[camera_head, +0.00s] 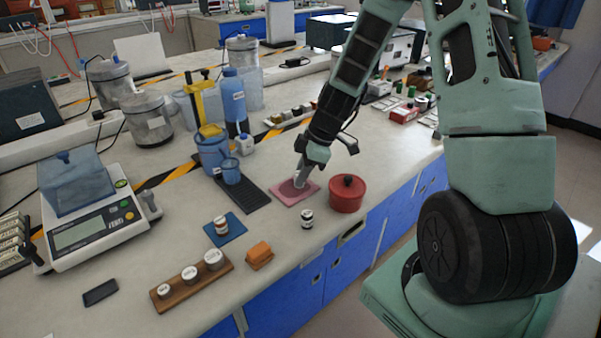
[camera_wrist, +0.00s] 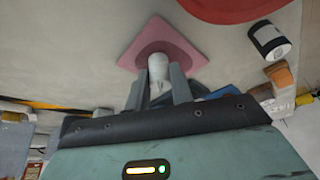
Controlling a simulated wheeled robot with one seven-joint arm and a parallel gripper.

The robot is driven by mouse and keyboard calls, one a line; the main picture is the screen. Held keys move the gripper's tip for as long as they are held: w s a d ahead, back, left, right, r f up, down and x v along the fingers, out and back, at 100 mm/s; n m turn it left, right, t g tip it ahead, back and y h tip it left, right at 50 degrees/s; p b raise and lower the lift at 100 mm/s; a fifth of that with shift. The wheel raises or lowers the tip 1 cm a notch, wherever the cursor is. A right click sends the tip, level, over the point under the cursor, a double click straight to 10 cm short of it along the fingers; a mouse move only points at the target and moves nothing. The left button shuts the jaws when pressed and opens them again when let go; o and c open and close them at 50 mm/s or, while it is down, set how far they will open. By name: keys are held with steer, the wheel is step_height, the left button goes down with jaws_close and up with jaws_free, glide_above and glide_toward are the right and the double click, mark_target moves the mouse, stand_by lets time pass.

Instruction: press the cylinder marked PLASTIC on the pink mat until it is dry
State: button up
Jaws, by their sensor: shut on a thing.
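The pink mat (camera_head: 285,198) lies flat on the bench, left of the red pot. It also shows in the wrist view (camera_wrist: 187,52), with a darker round patch around its middle. My gripper (camera_head: 301,180) points down over the mat, and its fingers (camera_wrist: 158,88) are shut on a pale cylinder (camera_wrist: 158,66). The cylinder's lower end is at the dark patch; I cannot tell whether it touches. Its marking is not readable. A black-and-white cylinder (camera_head: 307,219) stands in front of the mat, and another cylinder (camera_head: 221,226) stands on a blue mat (camera_head: 234,236).
The red lidded pot (camera_head: 346,195) stands close to the right of my gripper. A wooden rack (camera_head: 172,304) with three weights, an orange block (camera_head: 259,254) and a balance (camera_head: 90,232) are at the front left.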

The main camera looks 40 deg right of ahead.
steer(key=shift+d+r, duration=0.2)
steer(key=shift+r, duration=0.35)
steer(key=shift+w+r, duration=0.1)
steer(key=shift+r, duration=0.05)
steer(key=shift+r+p, duration=1.75)
steer(key=shift+r, duration=0.65)
